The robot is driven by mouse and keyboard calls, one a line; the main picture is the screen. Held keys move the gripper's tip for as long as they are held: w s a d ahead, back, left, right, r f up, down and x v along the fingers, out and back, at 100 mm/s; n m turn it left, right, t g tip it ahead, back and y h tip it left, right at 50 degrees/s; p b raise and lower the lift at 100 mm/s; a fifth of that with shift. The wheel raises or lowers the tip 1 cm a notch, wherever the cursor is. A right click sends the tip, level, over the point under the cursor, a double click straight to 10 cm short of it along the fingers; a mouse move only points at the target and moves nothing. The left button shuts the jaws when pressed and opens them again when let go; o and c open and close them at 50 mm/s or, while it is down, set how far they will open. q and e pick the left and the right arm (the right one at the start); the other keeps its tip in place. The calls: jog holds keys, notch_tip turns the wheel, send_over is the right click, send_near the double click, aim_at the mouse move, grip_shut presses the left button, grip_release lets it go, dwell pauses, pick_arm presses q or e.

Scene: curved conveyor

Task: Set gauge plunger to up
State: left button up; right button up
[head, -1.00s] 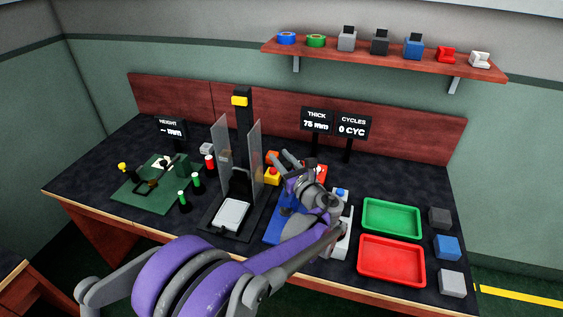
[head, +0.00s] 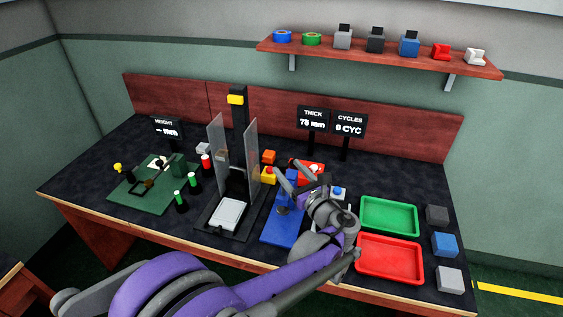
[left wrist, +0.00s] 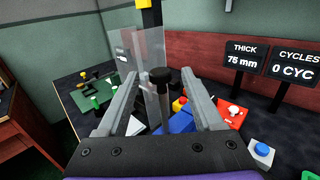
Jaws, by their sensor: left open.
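The blue gauge base (head: 280,232) stands on the bench right of the press, partly hidden behind my left gripper (head: 294,178) in the head view. In the left wrist view, a black round knob on a stem (left wrist: 160,76), likely the gauge plunger, stands upright between the fingers of my left gripper (left wrist: 160,88). The fingers are open, one on each side of it, and look apart from it. The blue base also shows beyond it (left wrist: 181,122). The THICK display (head: 313,118) reads 75 mm. My right gripper is not in view.
The press with clear side panels (head: 218,150) stands close on the left. A red block with a button (head: 312,168) lies behind the gripper. The green tray (head: 390,203) and red tray (head: 362,268) are to the right. A green fixture (head: 125,197) is at the far left.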

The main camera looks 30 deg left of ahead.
pick_arm(q)
jog(key=v, duration=0.4)
dwell(0.4)
jog(key=s+a+f+n+g+h+p, duration=0.1)
jog(key=s+f+n+g+h, duration=0.15)
jog(key=s+n, duration=0.3)
jog(key=s+a+f+n+g+h+p, duration=0.1)
jog(key=s+a+f+n+g+h, duration=0.15)
jog(key=s+n+h, duration=0.35)
jog(key=s+d+f+n+h+p, duration=0.1)
jog(key=s+d+f+n+h, duration=0.1)
jog(key=s+d+n, duration=0.3)
jog(key=s+d+f+n+h+p, duration=0.1)
jog(key=s+d+f+n+h, duration=0.2)
jog(key=s+d+n, duration=0.3)
jog(key=shift+s+d+f+n+t+h, duration=0.15)
jog(key=shift+s+f+n+t+h, duration=0.2)
jog(key=shift+s+n+h, duration=0.6)
